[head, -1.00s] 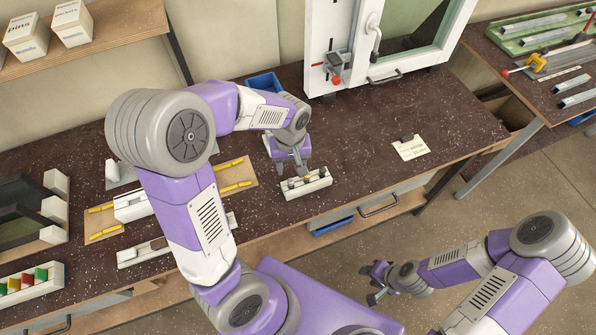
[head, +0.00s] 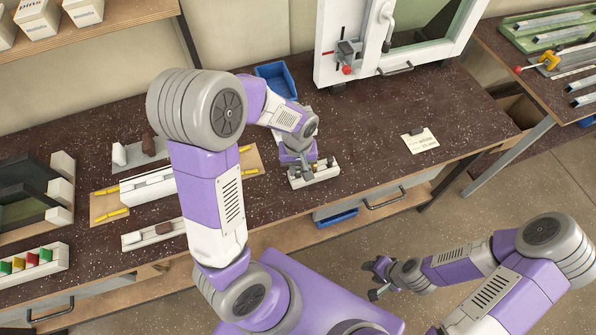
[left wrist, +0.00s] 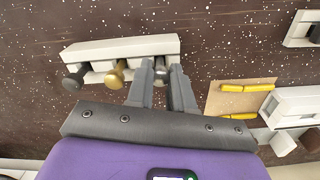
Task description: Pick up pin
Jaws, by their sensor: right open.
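A white block with pins (head: 322,174) lies near the bench's front edge. In the left wrist view the block (left wrist: 120,46) carries a dark pin (left wrist: 74,79), a brass pin (left wrist: 116,75) and a silver pin (left wrist: 161,72). My left gripper (head: 298,168) is at the block's left end in the head view. In the left wrist view its fingers (left wrist: 162,72) stand either side of the silver pin; whether they press on it is not clear. My right gripper (head: 376,281) is open and empty, off the bench's front.
A blue bin (head: 277,82) stands behind the left arm. Left of the block lie a board with yellow strips (head: 109,205) and another white block (head: 153,233). A paper card (head: 420,141) lies right, with clear bench between. A white-framed window unit (head: 327,55) stands behind.

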